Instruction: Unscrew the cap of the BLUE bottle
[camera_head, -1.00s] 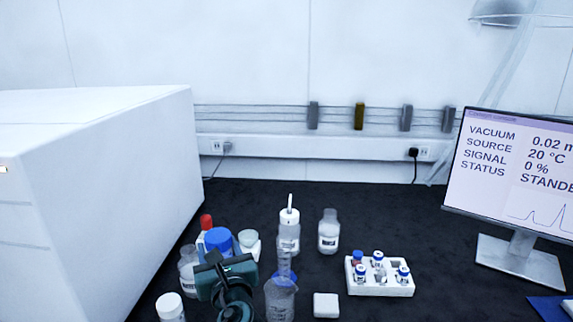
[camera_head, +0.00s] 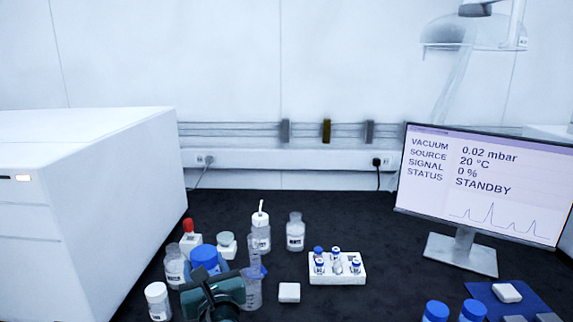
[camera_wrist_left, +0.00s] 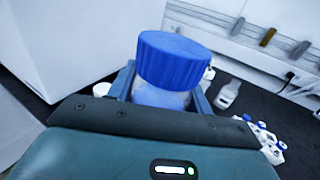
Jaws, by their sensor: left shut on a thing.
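The blue bottle's ridged blue cap (camera_head: 205,257) stands among the bottles at the left of the bench. It fills the middle of the left wrist view (camera_wrist_left: 174,60), seated on the pale bottle (camera_wrist_left: 160,95). My left gripper (camera_head: 212,280) is in front of the bottle in the head view and hides its lower part. In the left wrist view its fingers (camera_wrist_left: 160,92) are on either side of the bottle just below the cap, shut on it. The bottle looks upright or slightly tilted; I cannot tell whether it touches the bench. My right gripper is not in view.
Close around are a red-capped bottle (camera_head: 190,238), a white-capped jar (camera_head: 157,301), a clear beaker (camera_head: 252,292) and a wash bottle (camera_head: 260,232). A vial rack (camera_head: 345,275) and monitor (camera_head: 485,185) stand to the right. Other blue caps (camera_head: 436,311) show at bottom right.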

